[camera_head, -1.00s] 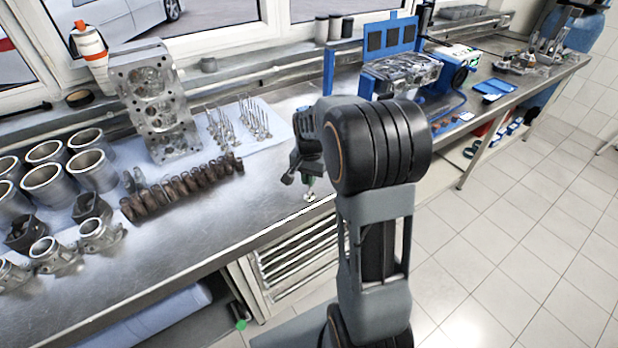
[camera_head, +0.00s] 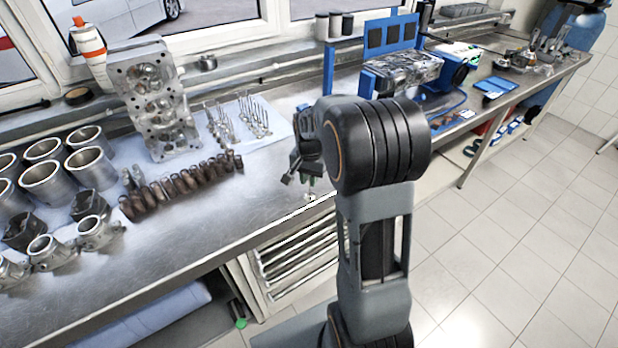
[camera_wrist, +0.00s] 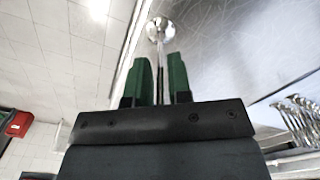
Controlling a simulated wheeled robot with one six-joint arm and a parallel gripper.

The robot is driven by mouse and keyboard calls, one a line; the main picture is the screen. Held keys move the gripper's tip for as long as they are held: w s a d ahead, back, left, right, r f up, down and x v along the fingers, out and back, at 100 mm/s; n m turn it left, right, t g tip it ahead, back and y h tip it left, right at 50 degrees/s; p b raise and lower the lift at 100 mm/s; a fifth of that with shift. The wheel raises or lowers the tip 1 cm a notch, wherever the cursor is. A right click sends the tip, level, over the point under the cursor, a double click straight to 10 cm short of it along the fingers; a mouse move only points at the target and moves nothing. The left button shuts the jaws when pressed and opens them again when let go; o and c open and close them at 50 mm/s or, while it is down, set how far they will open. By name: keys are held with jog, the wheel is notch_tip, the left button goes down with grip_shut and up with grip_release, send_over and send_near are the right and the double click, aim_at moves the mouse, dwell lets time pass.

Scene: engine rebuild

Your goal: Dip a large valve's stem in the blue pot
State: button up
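My gripper (camera_wrist: 162,72) has green fingers, seen in the wrist view on either side of the thin stem of a valve (camera_wrist: 158,29). The valve's round head points away from the gripper, past the fingertips. In the head view the valve's head (camera_head: 310,196) hangs below my gripper (camera_head: 311,181), over the front edge of the bench. My arm hides part of the gripper there. Other valves (camera_head: 240,122) stand in rows on a pale sheet, left of the gripper. I cannot make out a blue pot in either view.
The metal bench (camera_head: 215,215) has clear surface left of my arm. Brown-coated parts (camera_head: 180,187), cylinder liners (camera_head: 50,183) and a cylinder head (camera_head: 153,100) stand on its left side. A blue engine fixture (camera_head: 398,72) and a blue tray (camera_head: 495,87) are to the right.

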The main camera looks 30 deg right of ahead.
jog(key=o, duration=0.3)
notch_tip(320, 180, up, 14)
jog(key=s+a+f+n+t, duration=0.2)
jog(key=s+a+n, duration=0.2)
jog(key=s, duration=0.4)
jog(key=s+a+f+n+t, duration=0.2)
jog(key=s+a+n, duration=0.3)
jog(key=s, duration=0.3)
jog(key=shift+a+f+n, duration=0.25)
jog(key=shift+f+n, duration=0.05)
